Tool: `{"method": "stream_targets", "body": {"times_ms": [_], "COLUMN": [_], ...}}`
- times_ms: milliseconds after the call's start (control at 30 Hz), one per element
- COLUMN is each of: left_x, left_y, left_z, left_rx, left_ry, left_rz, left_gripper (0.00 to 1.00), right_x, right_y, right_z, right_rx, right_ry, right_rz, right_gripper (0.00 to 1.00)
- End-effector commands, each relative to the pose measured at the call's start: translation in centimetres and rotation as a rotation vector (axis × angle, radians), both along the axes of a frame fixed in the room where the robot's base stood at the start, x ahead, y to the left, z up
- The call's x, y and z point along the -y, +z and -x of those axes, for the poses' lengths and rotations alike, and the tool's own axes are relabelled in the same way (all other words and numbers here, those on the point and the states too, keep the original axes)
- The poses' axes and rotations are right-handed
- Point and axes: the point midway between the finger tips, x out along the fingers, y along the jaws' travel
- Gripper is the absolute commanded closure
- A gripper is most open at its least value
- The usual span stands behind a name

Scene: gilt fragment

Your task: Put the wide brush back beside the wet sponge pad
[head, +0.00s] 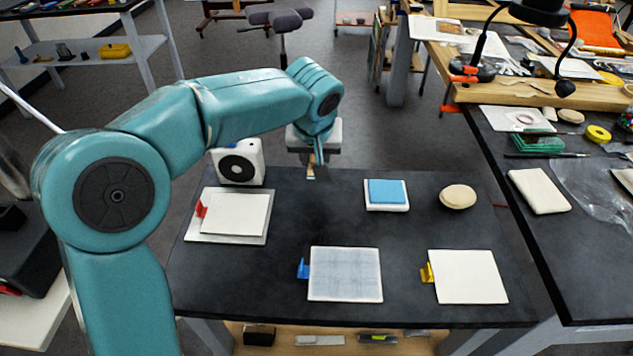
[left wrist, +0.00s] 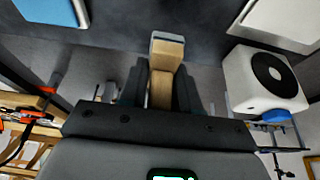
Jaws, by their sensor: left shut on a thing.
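My left gripper (head: 314,160) is at the table's far edge, pointing down, and is shut on the wide brush (head: 311,173). In the left wrist view the brush (left wrist: 161,88) shows as a pale wooden piece with a light, flat end between the dark fingers (left wrist: 160,92). It appears held above the table. The wet sponge pad (head: 387,191) is a blue block on a white tray (head: 387,208), to the right of and nearer than the gripper. Its blue corner also shows at the upper left of the left wrist view (left wrist: 45,8). My right gripper is not in view.
A white device with a black disc (head: 238,162) stands left of the gripper. A round beige pad (head: 458,197) lies right of the sponge. White panels with red, blue and yellow clips (head: 345,274) lie on the black table (head: 230,290). Bare table lies left of the sponge tray.

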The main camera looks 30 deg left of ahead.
Motion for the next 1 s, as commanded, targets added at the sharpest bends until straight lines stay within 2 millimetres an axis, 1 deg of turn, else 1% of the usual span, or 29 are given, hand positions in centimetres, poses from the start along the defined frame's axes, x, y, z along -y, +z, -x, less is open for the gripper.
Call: {"method": "stream_targets", "body": {"times_ms": [33, 167, 267, 300, 433, 500, 733, 867, 900, 967, 1000], "left_x": [0.0, 0.1, 0.1, 0.1, 0.1, 0.1, 0.1, 0.1, 0.1, 0.1, 0.1], "left_y": [-1.0, -2.2, -3.7, -4.4, -6.2, -6.5, -6.4, -6.9, -6.8, -6.7, -6.7], "left_z": [0.0, -0.2, -0.2, -0.2, -0.4, -0.4, -0.4, -0.4, -0.4, -0.4, -0.4], "left_rx": [-0.002, -0.001, -0.003, -0.005, -0.002, 0.000, 0.000, 0.001, 0.000, 0.000, 0.000], "left_ry": [0.000, -0.001, -0.001, 0.000, 0.000, 0.000, 0.000, 0.000, 0.000, 0.000, 0.000], "left_rz": [0.000, -0.001, 0.000, 0.000, 0.000, 0.000, 0.000, 0.000, 0.000, 0.000, 0.000], "left_gripper": [0.93, 0.93, 0.93, 0.93, 0.93, 0.93, 0.93, 0.93, 0.62, 0.43, 0.43], "right_x": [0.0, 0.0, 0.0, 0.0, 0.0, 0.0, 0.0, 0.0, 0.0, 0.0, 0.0], "right_y": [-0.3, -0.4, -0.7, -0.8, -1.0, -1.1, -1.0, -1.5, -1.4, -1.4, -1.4], "right_z": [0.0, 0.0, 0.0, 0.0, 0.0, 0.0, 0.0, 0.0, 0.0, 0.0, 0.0], "right_rx": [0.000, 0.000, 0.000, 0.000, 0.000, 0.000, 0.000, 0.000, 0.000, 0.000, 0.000], "right_ry": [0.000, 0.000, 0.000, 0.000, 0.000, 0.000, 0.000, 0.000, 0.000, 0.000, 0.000], "right_rz": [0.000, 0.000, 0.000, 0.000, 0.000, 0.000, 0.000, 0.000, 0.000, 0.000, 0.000], "right_gripper": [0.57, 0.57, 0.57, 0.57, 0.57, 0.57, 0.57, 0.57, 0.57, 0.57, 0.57]}}
